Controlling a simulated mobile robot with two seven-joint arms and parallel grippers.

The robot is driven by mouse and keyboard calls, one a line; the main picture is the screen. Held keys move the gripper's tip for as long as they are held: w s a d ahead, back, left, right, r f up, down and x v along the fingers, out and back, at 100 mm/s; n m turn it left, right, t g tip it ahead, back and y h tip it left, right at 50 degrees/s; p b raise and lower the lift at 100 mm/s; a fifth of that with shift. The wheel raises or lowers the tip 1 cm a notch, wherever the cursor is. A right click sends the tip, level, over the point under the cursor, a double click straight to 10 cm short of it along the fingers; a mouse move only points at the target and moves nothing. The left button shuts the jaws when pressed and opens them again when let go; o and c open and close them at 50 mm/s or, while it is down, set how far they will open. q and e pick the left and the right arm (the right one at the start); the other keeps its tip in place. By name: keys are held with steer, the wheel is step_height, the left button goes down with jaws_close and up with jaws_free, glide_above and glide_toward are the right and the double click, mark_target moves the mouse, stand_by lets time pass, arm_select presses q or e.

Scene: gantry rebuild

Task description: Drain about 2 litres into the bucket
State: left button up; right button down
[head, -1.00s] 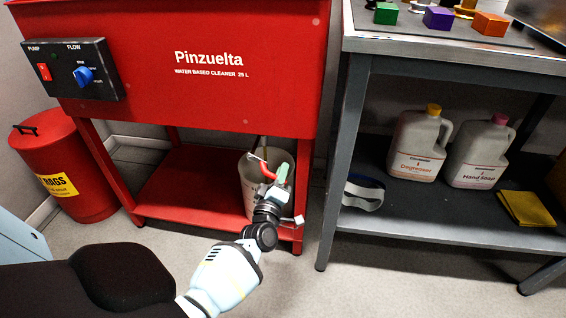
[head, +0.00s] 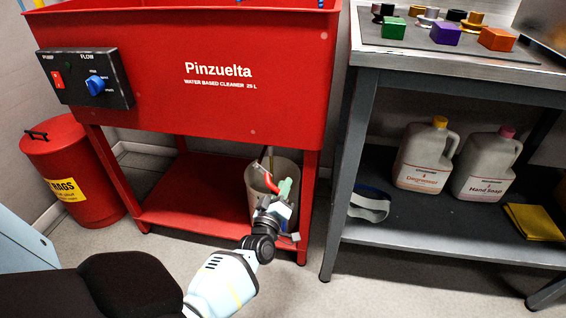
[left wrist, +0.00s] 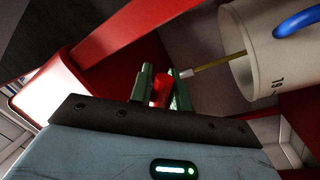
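The off-white bucket (head: 252,197) stands on the lower shelf under the red parts washer (head: 240,95), at its right end. In the left wrist view the bucket (left wrist: 262,60) is at upper right, with a blue handle. A thin brass-coloured pipe with a pale end (left wrist: 213,68) shows at its mouth. My left gripper (head: 283,188) is in front of the bucket. Its green fingers (left wrist: 162,92) stand close on both sides of a red handle (left wrist: 161,88) and look shut on it. The red handle (head: 270,182) also shows in the head view. The bucket's contents are hidden. My right gripper is out of view.
A black control box (head: 85,79) has a red switch and blue flow knob. A red rags bin (head: 72,165) stands left. The grey bench (head: 450,244) at right holds Degreaser (head: 423,160) and Hand Soap (head: 487,168) jugs, and coloured blocks on top. The front floor is clear.

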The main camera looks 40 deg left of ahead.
arm_select(q)
steer(key=o, duration=0.4)
steer(key=shift+c, duration=0.2)
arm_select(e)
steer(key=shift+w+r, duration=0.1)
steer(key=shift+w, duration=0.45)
